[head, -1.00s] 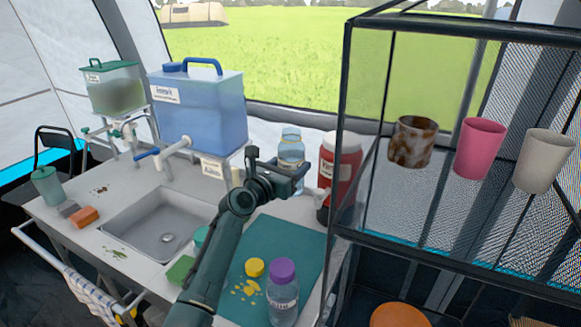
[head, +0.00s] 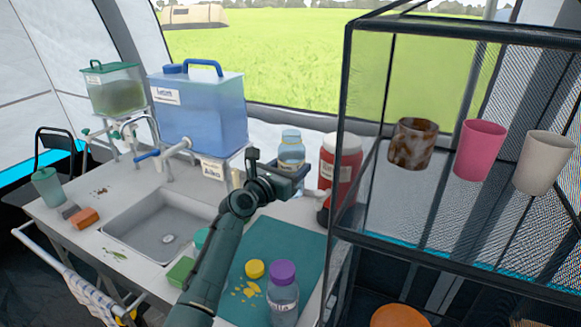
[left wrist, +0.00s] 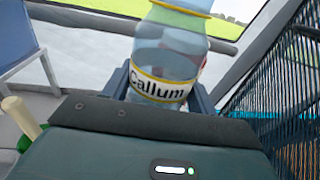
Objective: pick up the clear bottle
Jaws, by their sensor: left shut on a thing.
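The clear bottle (head: 291,150) has a pale blue cap and a yellow-edged label. It is upright at the back of the counter, beside the red jug. In the left wrist view the bottle (left wrist: 168,55) stands between the two fingers, and its label reads "Callum". My left gripper (head: 290,174) is shut on the bottle's body; it also shows in the left wrist view (left wrist: 160,92). The gripper hides the bottle's lower part, so I cannot tell whether its base touches the counter. My right gripper is not in view.
A red jug (head: 340,162) stands close to the bottle's right, and the black mesh shelf (head: 343,130) rises beyond it. The blue water tank (head: 205,110) is to the left. A purple-capped bottle (head: 283,298) stands on the teal mat (head: 305,245) in front.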

